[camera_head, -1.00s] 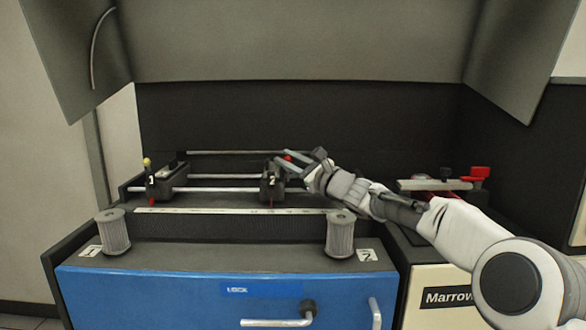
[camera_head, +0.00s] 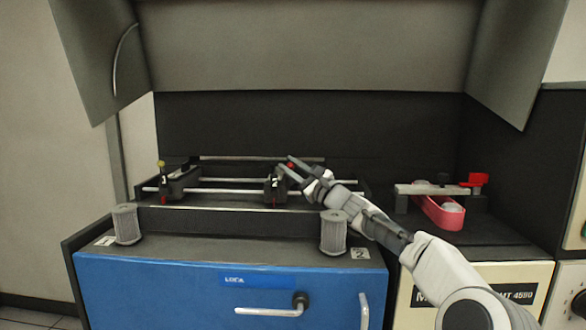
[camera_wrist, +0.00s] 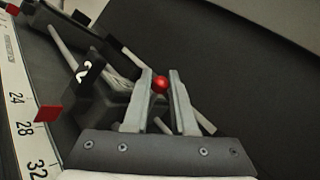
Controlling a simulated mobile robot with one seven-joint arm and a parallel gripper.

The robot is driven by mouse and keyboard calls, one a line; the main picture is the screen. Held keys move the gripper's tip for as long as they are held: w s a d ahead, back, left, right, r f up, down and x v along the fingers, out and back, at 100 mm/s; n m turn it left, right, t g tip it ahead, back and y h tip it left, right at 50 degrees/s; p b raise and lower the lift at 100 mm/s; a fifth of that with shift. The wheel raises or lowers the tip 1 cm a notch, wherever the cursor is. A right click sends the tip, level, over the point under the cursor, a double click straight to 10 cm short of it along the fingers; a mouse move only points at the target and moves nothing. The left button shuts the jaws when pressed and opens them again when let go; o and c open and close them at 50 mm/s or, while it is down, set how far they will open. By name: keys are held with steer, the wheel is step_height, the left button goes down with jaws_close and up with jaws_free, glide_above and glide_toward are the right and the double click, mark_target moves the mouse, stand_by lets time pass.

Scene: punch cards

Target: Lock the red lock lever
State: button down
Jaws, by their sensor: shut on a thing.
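The lever with a red ball knob (camera_head: 291,166) stands at the black carriage marked 2 (camera_head: 271,187), on the metal rails. In the wrist view the red knob (camera_wrist: 160,83) sits between the fingertips, with the carriage's "2" label (camera_wrist: 84,73) to its left. My gripper (camera_head: 286,166) is shut on the red knob, reaching it from the right; its two fingers (camera_wrist: 161,86) stand on either side of the ball. The lever's stem is mostly hidden by the fingers.
A second carriage (camera_head: 180,181) with a yellow knob stands left on the rails. Two ribbed grey cylinders (camera_head: 126,224) (camera_head: 333,233) stand at the front ledge, above a blue panel (camera_head: 180,300). A red-handled device (camera_head: 473,181) stands at right. A dark hood hangs above.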

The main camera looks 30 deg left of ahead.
steer(key=shift+f, duration=0.1)
steer(key=c, duration=0.7)
jaws_free()
step_height(320, 180, up, 4)
steer(key=p, duration=0.2)
steer(key=shift+r+p, duration=0.2)
steer(key=shift+p, duration=0.15)
steer(key=d+r, duration=0.2)
steer(key=d, duration=0.1)
steer(key=w+d+r+p, duration=0.1)
steer(key=d+r, duration=0.1)
steer(key=d, duration=0.2)
steer(key=w+d+r+p, duration=0.1)
steer(key=d+r, duration=0.1)
steer(key=d, duration=0.2)
steer(key=shift+w+d+r, duration=0.2)
steer(key=shift+w+r, duration=0.05)
steer(key=shift+r, duration=0.15)
